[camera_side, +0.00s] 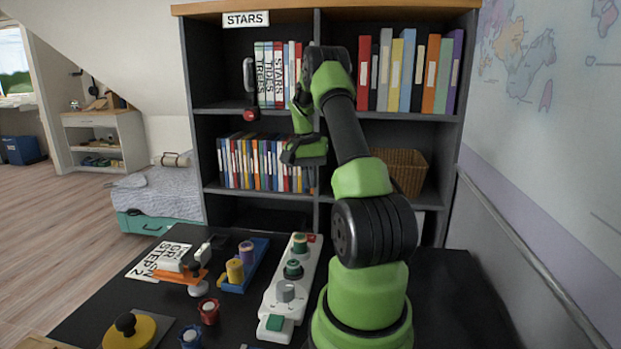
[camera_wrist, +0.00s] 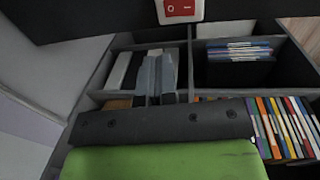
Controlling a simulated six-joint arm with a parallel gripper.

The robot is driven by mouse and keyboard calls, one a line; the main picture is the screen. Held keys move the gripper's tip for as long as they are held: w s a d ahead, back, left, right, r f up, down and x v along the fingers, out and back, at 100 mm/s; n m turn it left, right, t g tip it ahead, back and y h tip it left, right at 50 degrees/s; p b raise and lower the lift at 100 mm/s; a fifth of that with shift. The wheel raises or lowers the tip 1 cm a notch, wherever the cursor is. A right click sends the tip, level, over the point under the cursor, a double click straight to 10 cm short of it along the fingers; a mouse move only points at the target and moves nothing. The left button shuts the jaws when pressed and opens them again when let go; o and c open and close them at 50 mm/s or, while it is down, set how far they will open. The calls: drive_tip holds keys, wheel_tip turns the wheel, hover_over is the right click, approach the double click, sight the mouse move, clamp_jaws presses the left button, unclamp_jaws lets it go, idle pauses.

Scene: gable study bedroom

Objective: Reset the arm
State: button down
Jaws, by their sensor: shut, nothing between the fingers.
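My gripper (camera_side: 290,156) is in front of the bookcase, at the height of its middle row of books and above the far end of the black table (camera_side: 105,305). Its jaws are shut with nothing between them. In the side view they are small and dark against the books.
The bookcase (camera_side: 320,60) stands close behind my gripper. A white strip (camera_side: 268,308) with knobs and a red switch (camera_wrist: 180,8), a blue block (camera_side: 256,262) with pegs, an orange-and-white device (camera_side: 178,276) and a yellow disc (camera_side: 140,333) occupy the table.

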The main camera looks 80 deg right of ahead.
drive_tip(key=shift+r, duration=0.2)
idle(0.4)
drive_tip(key=w+a+r+n+t+h, duration=0.1)
drive_tip(key=w+a+r+n+t, duration=0.15)
drive_tip(key=w+a+r, duration=0.45)
drive_tip(key=w+a+r+n+t, duration=0.1)
drive_tip(key=w+a+r+n, duration=0.3)
drive_tip(key=a, duration=0.6)
drive_tip(key=s+a+r+n+t+y, duration=0.1)
drive_tip(key=s+a, duration=0.4)
drive_tip(key=a, duration=0.5)
drive_tip(key=s+a+r+n+t+y, duration=0.2)
drive_tip(key=s+a+n+t, duration=0.2)
drive_tip(key=a, duration=0.7)
drive_tip(key=shift+s+n, duration=0.5)
drive_tip(key=shift+n, duration=0.75)
